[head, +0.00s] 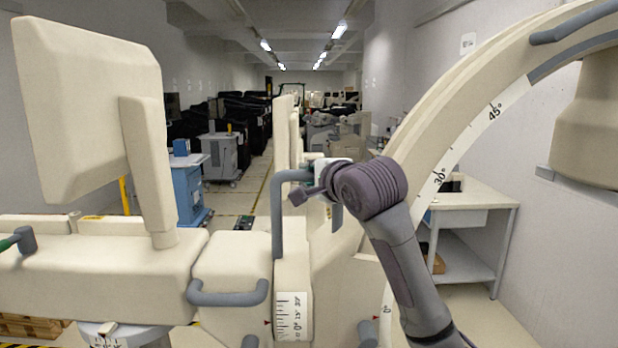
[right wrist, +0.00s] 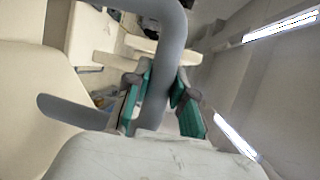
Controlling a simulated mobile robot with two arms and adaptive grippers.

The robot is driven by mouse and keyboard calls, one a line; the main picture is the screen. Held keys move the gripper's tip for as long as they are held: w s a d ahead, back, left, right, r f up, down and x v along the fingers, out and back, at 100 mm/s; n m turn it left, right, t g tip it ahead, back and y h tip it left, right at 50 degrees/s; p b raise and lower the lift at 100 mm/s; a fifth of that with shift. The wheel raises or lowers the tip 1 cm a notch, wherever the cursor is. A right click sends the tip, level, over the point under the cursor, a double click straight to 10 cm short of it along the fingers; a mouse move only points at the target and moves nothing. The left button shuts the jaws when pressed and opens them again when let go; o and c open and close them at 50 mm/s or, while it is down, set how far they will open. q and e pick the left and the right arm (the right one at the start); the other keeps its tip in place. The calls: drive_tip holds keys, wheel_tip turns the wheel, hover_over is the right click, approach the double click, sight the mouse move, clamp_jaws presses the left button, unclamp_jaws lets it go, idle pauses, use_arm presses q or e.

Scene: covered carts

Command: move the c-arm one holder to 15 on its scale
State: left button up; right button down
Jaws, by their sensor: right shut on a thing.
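The c-arm one holder (head: 293,272) is a cream upright block in the middle of the head view, with a tall bent grey handle (head: 278,222) on it. Its white scale (head: 291,316) is low on the block. A small red pointer (head: 267,321) sits left of the scale, near its lower part; the small digits are hard to read. My right gripper (head: 306,186) is at the handle's upper end. In the right wrist view the green-padded fingers (right wrist: 155,97) are shut around the grey bar (right wrist: 160,85).
The large curved arc (head: 470,95) with degree marks rises at right, close to my right arm. A cream monitor-like panel (head: 90,105) stands at left. A grey side handle (head: 228,296) juts out in front. A white desk (head: 470,205) stands behind at right.

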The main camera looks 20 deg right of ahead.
drive_tip(key=shift+s+a+f+b, duration=0.2)
drive_tip(key=shift+a+f+b, duration=0.15)
drive_tip(key=shift+f+b, duration=0.4)
drive_tip(key=shift+s+a+t, duration=0.15)
drive_tip(key=shift+t, duration=0.15)
drive_tip(key=s+a+r+n+t+b, duration=0.1)
drive_tip(key=s+t+b, duration=0.1)
drive_tip(key=s+b, duration=0.2)
drive_tip(key=s, duration=0.3)
drive_tip(key=shift+s+b, duration=0.3)
drive_tip(key=shift+b, duration=0.05)
drive_tip(key=c, duration=1.2)
unclamp_jaws()
drive_tip(key=shift+w, duration=0.35)
drive_tip(key=shift+o, duration=1.2)
drive_tip(key=shift+w+f, duration=0.15)
drive_tip(key=shift+w, duration=0.3)
drive_tip(key=shift+w+f, duration=0.1)
drive_tip(key=shift+w, duration=0.2)
use_arm(q)
wheel_tip(320, 180, down, 7)
drive_tip(key=shift+r, duration=0.15)
use_arm(e)
drive_tip(key=s+d, duration=0.1)
drive_tip(key=s, duration=1.1)
drive_tip(key=shift+d+f, duration=0.2)
drive_tip(key=shift+f, duration=0.15)
